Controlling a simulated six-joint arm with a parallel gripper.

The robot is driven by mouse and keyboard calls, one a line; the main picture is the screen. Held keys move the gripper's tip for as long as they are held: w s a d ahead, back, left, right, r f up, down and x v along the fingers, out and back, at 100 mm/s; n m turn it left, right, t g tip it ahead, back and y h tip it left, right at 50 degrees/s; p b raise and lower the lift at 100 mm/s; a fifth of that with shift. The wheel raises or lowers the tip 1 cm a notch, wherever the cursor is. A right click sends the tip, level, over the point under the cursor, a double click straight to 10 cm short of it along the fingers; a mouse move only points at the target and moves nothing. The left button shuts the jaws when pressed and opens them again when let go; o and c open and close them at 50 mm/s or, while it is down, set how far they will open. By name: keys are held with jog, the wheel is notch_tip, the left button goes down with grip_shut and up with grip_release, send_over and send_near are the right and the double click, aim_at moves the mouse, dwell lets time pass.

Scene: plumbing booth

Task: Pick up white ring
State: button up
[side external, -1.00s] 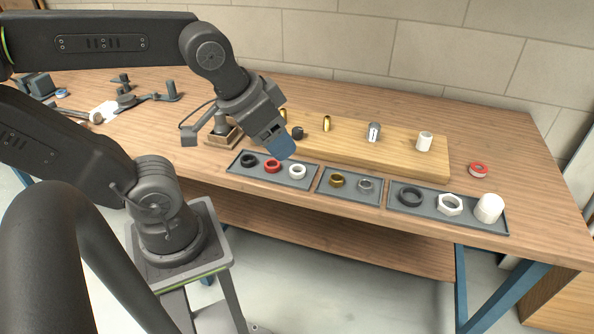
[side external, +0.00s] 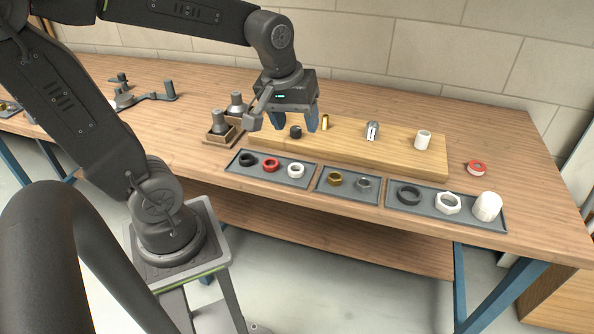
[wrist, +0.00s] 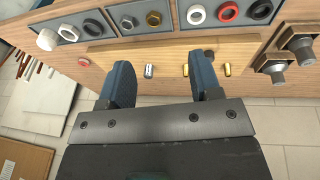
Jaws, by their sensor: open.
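The white ring (side external: 296,170) lies in the left grey tray (side external: 282,179), at its right end beside a red ring (side external: 270,165) and a black ring (side external: 248,159). In the wrist view the white ring (wrist: 196,14) shows near the top edge, beyond my fingertips. My gripper (side external: 294,121) points down over the left part of the wooden board, behind the tray and apart from the ring. Its blue fingers are spread with nothing held between them, as the wrist view (wrist: 161,72) also shows.
The wooden board (side external: 350,147) holds a dark cap (side external: 296,132), brass and metal fittings and a white cylinder (side external: 423,140). Trays at the right hold other rings, a white hex nut (side external: 448,203) and a white cap (side external: 488,207). Fittings in wooden holders (side external: 219,132) stand left of my gripper.

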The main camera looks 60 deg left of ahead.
jog(key=w+a+f+n+g, duration=0.3)
jog(key=w+a+f+n, duration=0.4)
jog(key=a+n, duration=0.4)
send_over(297, 166)
jog(key=d, duration=0.2)
jog(key=shift+h, duration=0.3)
jog(key=f, duration=0.6)
jog(key=s+f, duration=0.1)
jog(key=f, duration=0.2)
jog(key=shift+a, duration=0.1)
jog(key=shift+w+f, duration=0.1)
jog(key=shift+f, duration=2.9)
jog(key=c, duration=0.7)
jog(key=shift+r, duration=0.15)
